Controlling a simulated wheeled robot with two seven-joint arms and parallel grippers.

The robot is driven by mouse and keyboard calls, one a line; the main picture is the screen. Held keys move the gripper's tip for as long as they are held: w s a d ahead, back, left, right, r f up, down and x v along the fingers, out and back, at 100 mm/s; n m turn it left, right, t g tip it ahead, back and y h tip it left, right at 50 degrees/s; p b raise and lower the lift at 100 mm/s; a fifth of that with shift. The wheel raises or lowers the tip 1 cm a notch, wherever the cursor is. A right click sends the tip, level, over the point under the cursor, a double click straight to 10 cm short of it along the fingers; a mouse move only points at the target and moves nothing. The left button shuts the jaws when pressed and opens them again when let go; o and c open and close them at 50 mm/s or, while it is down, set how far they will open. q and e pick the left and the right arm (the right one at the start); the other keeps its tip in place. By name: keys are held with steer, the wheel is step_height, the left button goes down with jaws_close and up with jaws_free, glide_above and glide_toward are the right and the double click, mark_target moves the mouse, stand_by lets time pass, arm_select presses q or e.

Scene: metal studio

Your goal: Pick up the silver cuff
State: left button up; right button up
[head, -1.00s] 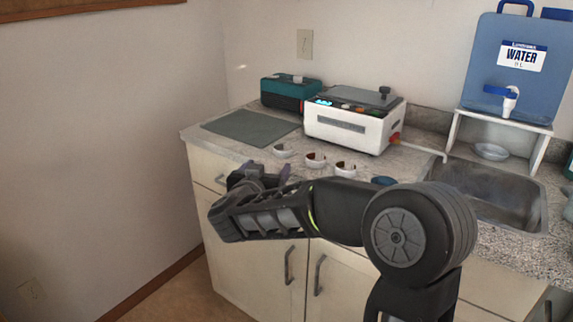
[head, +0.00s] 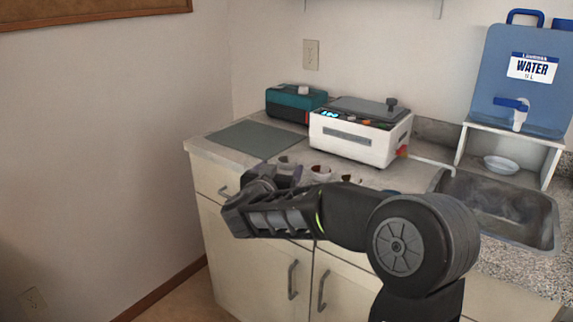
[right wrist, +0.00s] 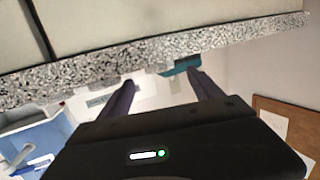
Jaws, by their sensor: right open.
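Three small cuff-like rings stand in a row on the counter in the head view. The leftmost, greyish one (head: 287,161) looks most like the silver cuff; the middle one (head: 320,173) has a brownish inside. The third (head: 350,179) is mostly hidden behind my right arm. My right gripper (head: 285,177) is open at the counter's front edge, just in front of the leftmost cuff and overlapping its lower part in the picture. In the right wrist view its two fingers (right wrist: 163,92) are apart with nothing held between them. My left gripper is not in view.
Behind the cuffs stand a white machine (head: 360,136) and a teal box (head: 296,102). A dark green mat (head: 255,139) lies to the left. A sink (head: 500,210) and a blue water container (head: 525,80) are at the right. The granite counter edge (right wrist: 160,55) crosses the wrist view.

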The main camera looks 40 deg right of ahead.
mark_target(285, 170)
steer(key=shift+b+x, duration=0.4)
steer(key=shift+x, duration=2.2)
steer(key=c, duration=1.4)
steer(key=shift+c, duration=0.2)
step_height(285, 170, up, 10)
steer(key=p, duration=0.3)
